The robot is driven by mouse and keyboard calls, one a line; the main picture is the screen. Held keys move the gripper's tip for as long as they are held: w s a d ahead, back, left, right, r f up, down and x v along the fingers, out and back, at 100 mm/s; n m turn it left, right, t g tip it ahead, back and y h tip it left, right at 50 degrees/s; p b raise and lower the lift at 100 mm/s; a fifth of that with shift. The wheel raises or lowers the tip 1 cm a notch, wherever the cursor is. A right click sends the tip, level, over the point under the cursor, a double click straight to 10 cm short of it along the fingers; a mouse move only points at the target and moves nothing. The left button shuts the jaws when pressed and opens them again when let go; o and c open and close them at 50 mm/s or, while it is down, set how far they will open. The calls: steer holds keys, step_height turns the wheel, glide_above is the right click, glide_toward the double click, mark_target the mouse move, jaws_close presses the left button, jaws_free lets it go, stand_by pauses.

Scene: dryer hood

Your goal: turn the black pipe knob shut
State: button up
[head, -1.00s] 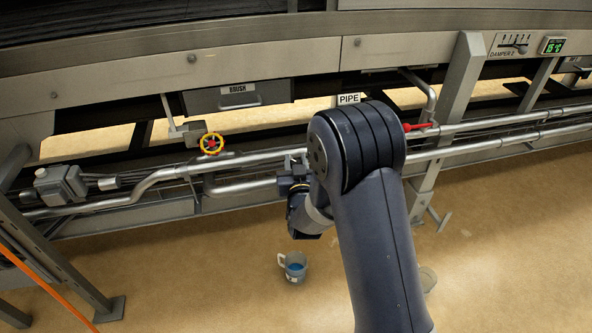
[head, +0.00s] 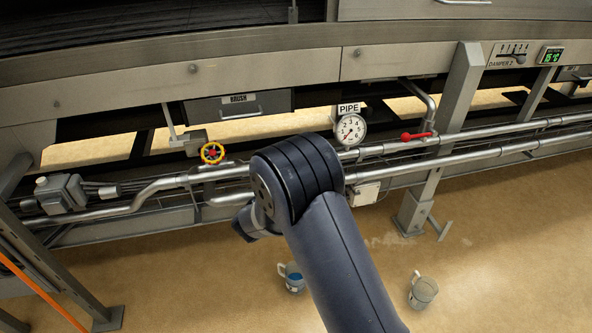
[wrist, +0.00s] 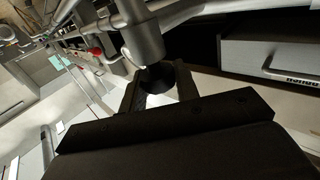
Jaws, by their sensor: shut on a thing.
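The black pipe knob (wrist: 165,78) shows in the wrist view as a dark round cap at the end of a grey pipe fitting (wrist: 143,42). My gripper (wrist: 157,90) is shut on it, with one finger on each side. The knob's lower part is hidden by the gripper body, and I cannot tell how far it is turned. In the head view my arm covers both the knob and the gripper fingers.
Steel pipes (head: 505,151) run along the machine.

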steer(key=shift+r+h, duration=0.1)
steer(key=shift+h, duration=0.2)
steer(key=o, duration=1)
steer(key=shift+c, duration=0.2)
steer(key=p+v, duration=0.2)
steer(key=v, duration=0.8)
steer(key=shift+s+a, duration=0.2)
steer(key=shift+s, duration=0.1)
steer(key=b+x, duration=0.2)
steer(key=x, duration=0.9)
steer(key=shift+s, duration=0.1)
